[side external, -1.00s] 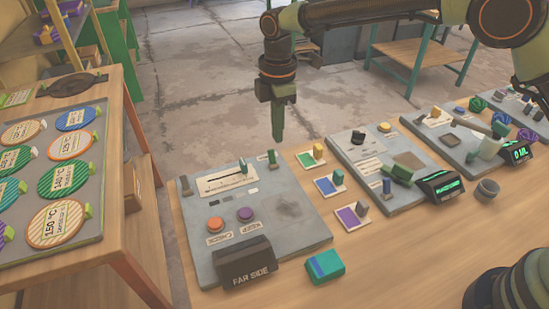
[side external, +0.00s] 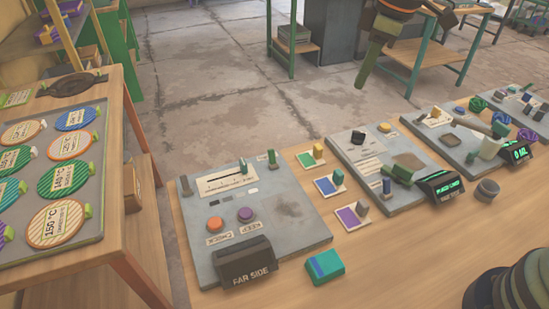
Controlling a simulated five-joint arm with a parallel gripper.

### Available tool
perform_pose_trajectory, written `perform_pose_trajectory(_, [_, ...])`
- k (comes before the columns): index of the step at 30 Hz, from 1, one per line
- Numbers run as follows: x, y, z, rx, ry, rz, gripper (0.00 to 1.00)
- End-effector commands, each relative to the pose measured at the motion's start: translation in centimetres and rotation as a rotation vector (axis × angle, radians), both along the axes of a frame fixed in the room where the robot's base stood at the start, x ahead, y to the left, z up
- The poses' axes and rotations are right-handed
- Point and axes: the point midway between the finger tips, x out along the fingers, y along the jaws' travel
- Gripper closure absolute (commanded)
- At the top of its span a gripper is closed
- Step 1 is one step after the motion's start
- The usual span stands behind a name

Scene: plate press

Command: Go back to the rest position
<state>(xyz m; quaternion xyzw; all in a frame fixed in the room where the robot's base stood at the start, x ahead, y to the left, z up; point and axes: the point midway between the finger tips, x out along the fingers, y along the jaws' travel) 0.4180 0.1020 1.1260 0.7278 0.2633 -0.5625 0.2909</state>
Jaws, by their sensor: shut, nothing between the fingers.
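My gripper (side external: 359,82) is at the top right of the side view, raised above the back of the workbench (side external: 285,258). Its fingers are shut and tilted, pointing down and to the left, with nothing held. Most of my arm above it is out of the frame. The grey panel marked FAR SIDE (side external: 213,250) lies on the bench, clear of my gripper, with an orange button (side external: 220,223), a purple button (side external: 246,214) and a slider (side external: 243,166).
More panels with lit displays (side external: 446,187) run along the bench to the right. Small coloured cards with blocks (side external: 351,216) lie between panels. A teal and blue block (side external: 325,266) sits at the front. A side table (side external: 115,240) at left bears round striped plates (side external: 56,222).

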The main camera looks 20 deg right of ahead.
Motion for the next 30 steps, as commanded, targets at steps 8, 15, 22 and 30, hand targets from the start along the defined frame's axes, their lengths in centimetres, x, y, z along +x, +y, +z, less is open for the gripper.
perform_pose_trajectory(8, [-6.0, -5.5, 1.8, 0.094, -0.102, -0.348, 1.00])
perform_pose_trajectory(15, [-10.8, -8.8, 0.9, 0.181, -0.181, -0.620, 1.00])
perform_pose_trajectory(22, [-13.1, -10.1, -0.3, 0.230, -0.221, -0.758, 1.00])
perform_pose_trajectory(30, [-13.3, -10.3, -0.5, 0.236, -0.224, -0.776, 1.00])
